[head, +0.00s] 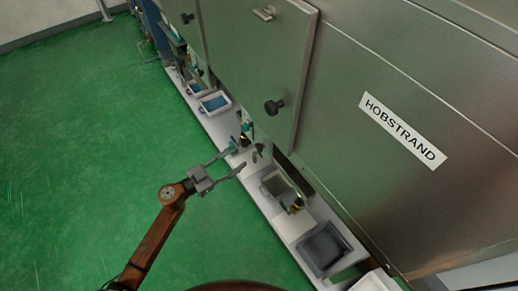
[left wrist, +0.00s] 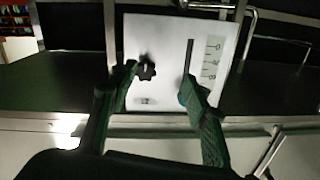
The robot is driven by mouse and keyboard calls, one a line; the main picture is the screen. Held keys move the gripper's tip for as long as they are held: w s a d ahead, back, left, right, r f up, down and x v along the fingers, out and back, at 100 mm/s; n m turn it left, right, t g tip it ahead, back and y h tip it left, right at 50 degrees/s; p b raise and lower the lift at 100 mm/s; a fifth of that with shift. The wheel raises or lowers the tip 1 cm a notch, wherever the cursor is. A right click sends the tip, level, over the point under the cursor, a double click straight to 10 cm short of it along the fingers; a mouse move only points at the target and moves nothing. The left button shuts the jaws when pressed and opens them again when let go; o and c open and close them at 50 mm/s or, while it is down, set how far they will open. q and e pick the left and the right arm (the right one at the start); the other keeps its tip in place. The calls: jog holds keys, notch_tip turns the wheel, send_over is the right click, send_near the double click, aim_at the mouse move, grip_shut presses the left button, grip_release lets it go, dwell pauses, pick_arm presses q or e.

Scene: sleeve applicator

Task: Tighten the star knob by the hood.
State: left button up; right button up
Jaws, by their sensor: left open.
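A black star knob (left wrist: 147,70) sits on a pale upright panel (left wrist: 168,40) in the left wrist view. My left gripper (left wrist: 158,80) is open. Its left finger appears close beside the knob's left edge and its right finger lies over the foot of a dark slot; I cannot tell whether either touches. In the head view my left gripper (head: 239,158) reaches in from the left towards the lower edge of the steel machine. The star knob cannot be made out for certain there. My right gripper is not in view.
The steel hood (head: 400,90) labelled HOBSTRAND fills the upper right, with dark door knobs (head: 274,106) to its left. A pale shelf (head: 215,122) below carries several trays and a grey bin (head: 322,250). The green floor (head: 80,130) is clear.

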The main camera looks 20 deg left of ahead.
aim_at(257, 148)
pick_arm(q)
jog(key=shift+m+h, duration=0.4)
jog(key=shift+m, duration=0.1)
jog(key=shift+w+d+r+b, duration=0.4)
jog(key=shift+w+d, duration=0.55)
jog(key=shift+d, duration=0.15)
jog(key=shift+w+d+r+b, duration=0.3)
jog(key=shift+w+d+b, duration=0.15)
jog(key=shift+w+d, duration=0.6)
jog(key=shift+w+d+r+b, duration=0.4)
jog(key=shift+w+d, duration=0.45)
jog(key=shift+d, duration=0.3)
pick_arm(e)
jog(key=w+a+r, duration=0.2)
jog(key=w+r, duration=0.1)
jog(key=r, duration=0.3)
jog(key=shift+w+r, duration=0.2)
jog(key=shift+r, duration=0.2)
pick_arm(q)
jog(key=shift+c, duration=0.6)
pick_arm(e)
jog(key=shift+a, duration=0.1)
pick_arm(q)
jog(key=c, duration=0.9)
jog(key=shift+a, duration=0.15)
jog(key=shift+c, duration=0.7)
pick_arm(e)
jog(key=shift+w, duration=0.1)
